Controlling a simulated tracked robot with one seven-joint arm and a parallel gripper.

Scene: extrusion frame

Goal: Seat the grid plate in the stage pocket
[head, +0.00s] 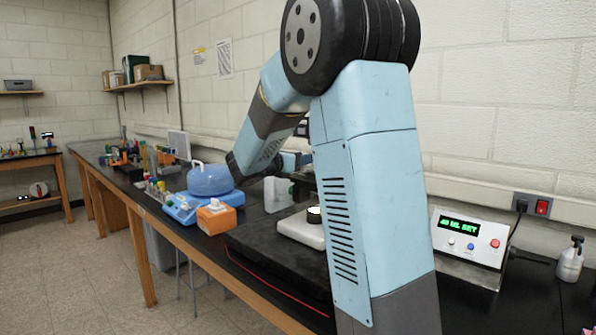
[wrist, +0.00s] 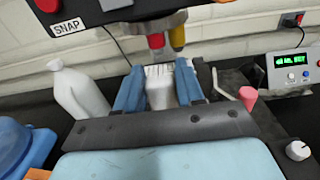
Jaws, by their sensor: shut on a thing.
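In the wrist view my gripper (wrist: 160,72) has its two blue fingers closed on a pale piece with a ridged far edge, which looks like the grid plate (wrist: 160,92). The piece is just in front of and below the red (wrist: 156,42) and yellow (wrist: 177,38) objectives of a microscope. I cannot make out the stage pocket, and whether the plate touches the stage is unclear.
A white bottle (wrist: 78,92) stands left of the fingers, and a pink-topped knob (wrist: 248,97) is at their right. A control box with a green display (head: 468,247) stands to the right. A blue domed container (head: 209,180) and orange tissue box (head: 216,217) are on the left bench.

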